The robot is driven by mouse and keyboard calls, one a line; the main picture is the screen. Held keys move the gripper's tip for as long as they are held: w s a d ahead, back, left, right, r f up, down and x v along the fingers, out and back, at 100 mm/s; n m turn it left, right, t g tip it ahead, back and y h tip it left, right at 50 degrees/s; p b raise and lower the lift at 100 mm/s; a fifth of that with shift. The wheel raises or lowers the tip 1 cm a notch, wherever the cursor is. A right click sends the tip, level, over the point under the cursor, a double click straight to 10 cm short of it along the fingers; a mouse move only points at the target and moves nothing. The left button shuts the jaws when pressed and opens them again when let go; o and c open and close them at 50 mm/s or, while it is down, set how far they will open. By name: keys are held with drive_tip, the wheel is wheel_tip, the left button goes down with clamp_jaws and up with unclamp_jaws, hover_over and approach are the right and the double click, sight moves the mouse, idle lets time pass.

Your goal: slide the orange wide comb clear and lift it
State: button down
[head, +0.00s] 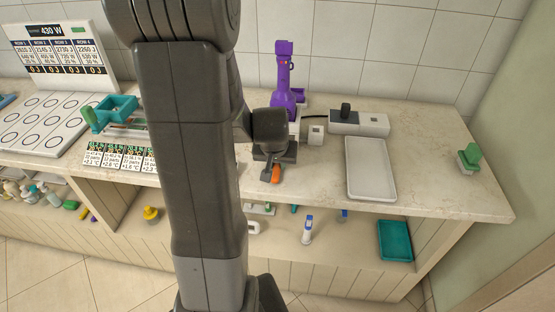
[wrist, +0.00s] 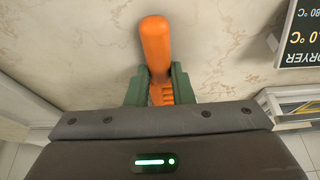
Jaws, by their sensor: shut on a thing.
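The orange wide comb (wrist: 156,45) has a rounded handle and short teeth. In the wrist view its handle points away from my gripper over the marble counter, and its toothed part is between the green fingers. My gripper (wrist: 160,85) is shut on the comb. In the head view the comb (head: 276,174) shows as a small orange piece below my gripper (head: 270,170), near the front edge of the counter. Part of the comb is hidden by the gripper body. I cannot tell whether it touches the counter.
A white tray (head: 371,187) lies to the right on the counter (head: 440,190). A purple stand (head: 284,80) and a black-and-white device (head: 358,122) are behind. A green item (head: 469,157) stands at far right. Printed cards (head: 118,156) lie left. A shelf below holds a teal tray (head: 395,240).

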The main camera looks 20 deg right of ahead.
sight(274, 181)
drive_tip(key=shift+s+a+b, duration=0.2)
drive_tip(key=shift+s+a, duration=0.35)
drive_tip(key=shift+s, duration=0.35)
drive_tip(key=shift+s+a+b, duration=0.25)
drive_tip(key=shift+s+a, duration=0.25)
drive_tip(key=shift+s, duration=0.4)
drive_tip(key=shift+s+a+b, duration=0.2)
drive_tip(key=shift+s+a, duration=0.35)
drive_tip(key=shift+s, duration=0.35)
drive_tip(key=c, duration=1.2)
unclamp_jaws()
drive_tip(key=shift+r, duration=0.1)
drive_tip(key=p+v, duration=0.2)
drive_tip(key=v, duration=1.1)
drive_tip(key=shift+s+a+r, duration=0.15)
drive_tip(key=shift+r, duration=0.15)
drive_tip(key=shift+f, duration=0.1)
drive_tip(key=b+x, duration=0.2)
drive_tip(key=x, duration=1.1)
drive_tip(key=shift+w+f, duration=0.2)
drive_tip(key=shift+f, duration=0.05)
drive_tip(key=shift+r, duration=0.1)
